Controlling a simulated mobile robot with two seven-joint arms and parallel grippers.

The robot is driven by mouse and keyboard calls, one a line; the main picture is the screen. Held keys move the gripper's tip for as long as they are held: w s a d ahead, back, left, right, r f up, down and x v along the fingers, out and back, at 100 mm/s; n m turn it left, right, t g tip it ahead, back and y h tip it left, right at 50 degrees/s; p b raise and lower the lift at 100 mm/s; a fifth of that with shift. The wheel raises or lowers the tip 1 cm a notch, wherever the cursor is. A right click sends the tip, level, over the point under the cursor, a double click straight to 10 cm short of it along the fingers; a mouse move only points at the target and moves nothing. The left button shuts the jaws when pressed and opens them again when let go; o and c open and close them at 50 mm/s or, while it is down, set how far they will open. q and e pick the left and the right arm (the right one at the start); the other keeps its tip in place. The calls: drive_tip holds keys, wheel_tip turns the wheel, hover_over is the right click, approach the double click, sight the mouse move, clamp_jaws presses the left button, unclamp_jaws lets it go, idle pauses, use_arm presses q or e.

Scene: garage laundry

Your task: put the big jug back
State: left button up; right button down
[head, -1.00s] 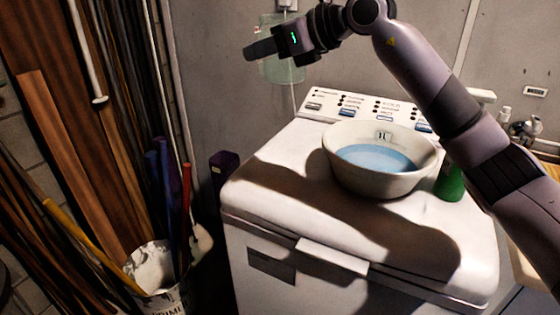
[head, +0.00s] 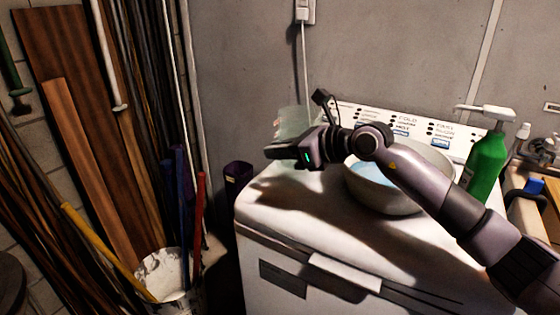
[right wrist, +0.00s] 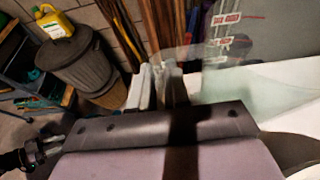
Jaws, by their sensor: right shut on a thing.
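The big jug (head: 292,121) is clear with a pale green tint. In the head view it shows just behind and above my right gripper (head: 284,150), low over the back left part of the washing machine (head: 285,195). My right gripper is shut on the jug. The gripper hides its lower part, so I cannot tell whether it touches the machine top. In the right wrist view the clear jug (right wrist: 222,65) shows red and white markings. My left gripper is not in the head view.
A white basin (head: 385,205) of bluish water stands on the machine, partly behind my right arm. A green pump bottle (head: 484,165) stands right of it. A white bucket (head: 160,272) with poles and a dark purple container (head: 237,175) are on the left. The machine's front left top is clear.

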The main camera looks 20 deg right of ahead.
sight(282, 163)
wheel_tip(282, 163, down, 3)
drive_tip(key=shift+f, duration=0.1)
drive_tip(key=c, duration=1.1)
unclamp_jaws()
